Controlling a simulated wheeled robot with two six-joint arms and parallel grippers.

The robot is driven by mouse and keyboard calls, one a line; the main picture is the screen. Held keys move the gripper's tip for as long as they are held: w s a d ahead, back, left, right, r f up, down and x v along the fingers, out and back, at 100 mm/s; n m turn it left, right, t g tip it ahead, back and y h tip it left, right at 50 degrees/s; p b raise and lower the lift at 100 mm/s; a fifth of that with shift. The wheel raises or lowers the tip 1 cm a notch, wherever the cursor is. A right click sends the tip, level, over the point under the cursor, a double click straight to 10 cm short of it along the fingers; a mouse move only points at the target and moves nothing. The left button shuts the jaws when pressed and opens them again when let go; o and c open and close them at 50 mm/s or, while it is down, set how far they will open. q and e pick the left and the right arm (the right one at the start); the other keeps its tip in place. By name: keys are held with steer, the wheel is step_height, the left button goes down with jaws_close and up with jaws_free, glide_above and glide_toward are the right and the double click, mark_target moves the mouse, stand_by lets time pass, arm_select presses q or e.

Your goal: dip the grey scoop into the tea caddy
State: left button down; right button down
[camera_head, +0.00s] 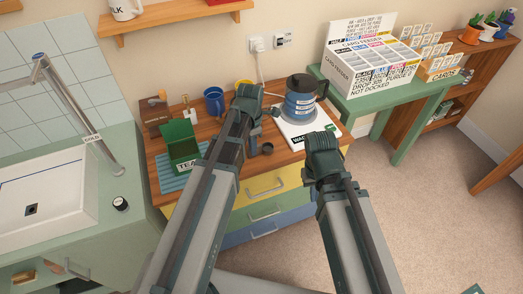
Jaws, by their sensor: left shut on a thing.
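The green tea caddy (181,150) stands open on a blue striped mat (172,182) at the left of the wooden counter, its lid tilted up and a TEA label on its front. My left gripper (262,107) is above the counter, to the right of the caddy and apart from it. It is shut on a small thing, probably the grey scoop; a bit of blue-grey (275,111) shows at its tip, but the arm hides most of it. My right gripper (322,141) is at the counter's right front; its jaws cannot be made out.
Blue mugs (214,100) stand at the back. A kettle (303,95) stands over a white board (309,132) at the right. The sink (45,205) and tap (75,100) are left.

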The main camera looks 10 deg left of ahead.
arm_select(q)
steer(key=shift+r+p, duration=0.8)
stand_by(0.6)
steer(key=shift+r+p, duration=1.7)
step_height(320, 180, up, 6)
steer(key=p, duration=0.5)
steer(key=shift+f, duration=0.25)
